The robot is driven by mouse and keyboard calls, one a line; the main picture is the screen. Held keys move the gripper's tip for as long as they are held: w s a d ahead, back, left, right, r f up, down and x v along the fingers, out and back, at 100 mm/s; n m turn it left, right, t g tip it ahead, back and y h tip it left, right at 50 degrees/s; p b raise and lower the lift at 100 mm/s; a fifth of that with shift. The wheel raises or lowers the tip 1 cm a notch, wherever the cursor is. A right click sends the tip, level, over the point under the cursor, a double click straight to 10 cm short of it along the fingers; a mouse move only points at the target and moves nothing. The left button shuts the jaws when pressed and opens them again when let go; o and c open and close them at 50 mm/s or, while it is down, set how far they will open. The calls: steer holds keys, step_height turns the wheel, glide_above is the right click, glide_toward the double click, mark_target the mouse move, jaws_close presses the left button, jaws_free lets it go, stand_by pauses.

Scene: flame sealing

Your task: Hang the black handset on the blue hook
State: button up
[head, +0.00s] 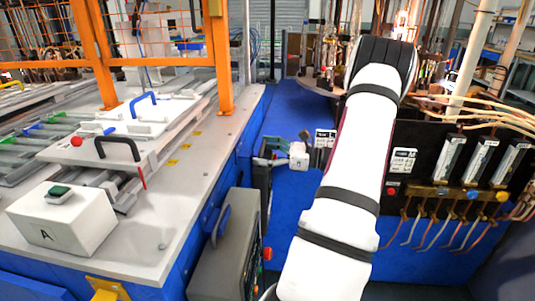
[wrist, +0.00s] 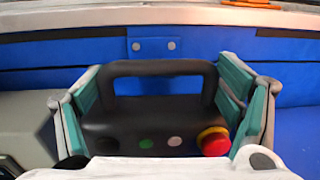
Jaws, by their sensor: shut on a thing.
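The black handset (wrist: 150,112) fills the middle of the wrist view, upright, with its loop handle at the top. Its face has green and pale buttons and a red knob on a yellow collar. My gripper (wrist: 160,118) is shut on it, with teal pads at its left and right sides. A blue bracket plate (wrist: 154,46) with two bolts, apparently the blue hook, shows just above and beyond the handle. Its lower part is hidden, so I cannot tell whether the handle touches it. In the head view my gripper (head: 272,156) is small, beside the bench.
The bench (head: 190,165) stands left of my gripper, with a blue side and grey top. A grey control box (head: 222,262) with a red button stands in front of it. A black panel (head: 430,150) with cables is at the right. Blue floor lies beyond.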

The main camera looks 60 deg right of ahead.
mark_target(249, 155)
steer(key=shift+b+x, duration=0.85)
steer(key=shift+x, duration=0.8)
steer(key=shift+w+a+f, duration=0.35)
steer(key=shift+w+f, duration=0.2)
steer(key=shift+f, duration=0.05)
steer(key=o, duration=1.8)
steer(key=shift+f, duration=0.1)
steer(key=shift+f, duration=0.1)
steer(key=v, duration=1.2)
